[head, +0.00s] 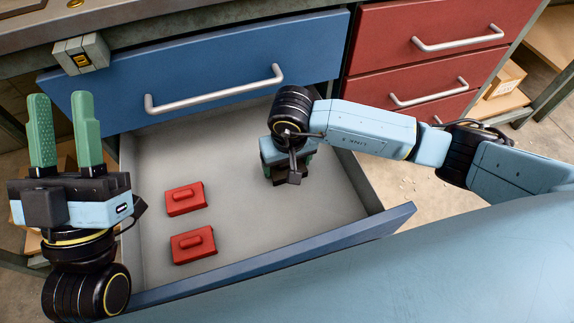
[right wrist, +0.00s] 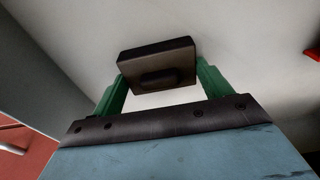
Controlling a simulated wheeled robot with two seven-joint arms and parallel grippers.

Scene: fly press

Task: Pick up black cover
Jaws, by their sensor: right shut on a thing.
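The black cover (right wrist: 156,62) is a dark block with a raised grip on its face, seen in the right wrist view. My right gripper (right wrist: 160,82) has its green fingers on either side of it, shut on it. In the head view my right gripper (head: 285,172) points down into the right part of the open drawer and hides the cover. I cannot tell whether the cover touches the drawer floor. My left gripper (head: 64,98) is open and empty, with its green fingers pointing up at the left, outside the drawer.
Two red covers (head: 185,198) (head: 193,244) lie in the left part of the grey drawer (head: 240,220). Its blue front (head: 375,230) faces me. A closed blue drawer with a handle (head: 215,90) is above it. Closed red drawers (head: 432,42) stand at the right.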

